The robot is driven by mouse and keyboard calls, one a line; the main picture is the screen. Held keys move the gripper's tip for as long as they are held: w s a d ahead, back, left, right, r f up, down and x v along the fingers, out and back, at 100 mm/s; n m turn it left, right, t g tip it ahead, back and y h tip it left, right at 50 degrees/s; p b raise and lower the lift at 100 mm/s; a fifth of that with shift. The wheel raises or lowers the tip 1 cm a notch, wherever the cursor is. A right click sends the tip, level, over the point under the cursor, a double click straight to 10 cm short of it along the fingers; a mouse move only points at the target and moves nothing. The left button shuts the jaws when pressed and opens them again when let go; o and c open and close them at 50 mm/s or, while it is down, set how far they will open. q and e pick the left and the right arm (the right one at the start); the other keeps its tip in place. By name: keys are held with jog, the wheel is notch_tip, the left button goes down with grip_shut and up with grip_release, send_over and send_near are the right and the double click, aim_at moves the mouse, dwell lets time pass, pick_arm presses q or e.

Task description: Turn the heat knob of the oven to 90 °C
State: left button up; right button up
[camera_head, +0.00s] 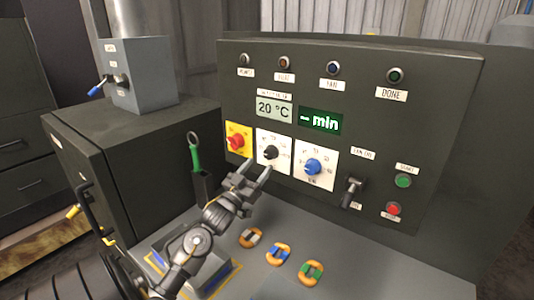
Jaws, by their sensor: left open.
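The oven's control panel (440,120) stands upright in front of me. The heat knob (270,152) is a small black knob on a white dial plate, below a display (274,108) that reads 20 °C. My left gripper (254,174) is open and empty, just below and in front of the black knob, with its fingers pointing up toward the panel. I cannot tell whether a fingertip touches the dial plate. My right gripper is not in view.
A red knob (236,141) on yellow and a blue knob (313,166) flank the black one. A black lever (351,190) and green (403,180) and red (393,209) buttons are to the right. Several ring-shaped pieces (280,252) lie on the worktop. A green-handled tool (195,155) stands left.

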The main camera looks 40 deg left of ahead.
aim_at(268, 155)
pick_arm(q)
jog(key=p+x, duration=0.1)
jog(key=x, duration=0.3)
jog(key=shift+d+r, duration=0.1)
jog(key=shift+r, duration=0.15)
jog(key=shift+w+r+p, duration=0.1)
jog(key=shift+w+p, duration=0.25)
jog(key=shift+w, duration=0.3)
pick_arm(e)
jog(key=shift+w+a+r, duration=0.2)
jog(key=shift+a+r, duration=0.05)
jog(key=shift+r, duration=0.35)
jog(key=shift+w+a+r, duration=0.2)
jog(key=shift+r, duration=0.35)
pick_arm(q)
jog(key=shift+c, duration=0.5)
jog(key=c, duration=0.9)
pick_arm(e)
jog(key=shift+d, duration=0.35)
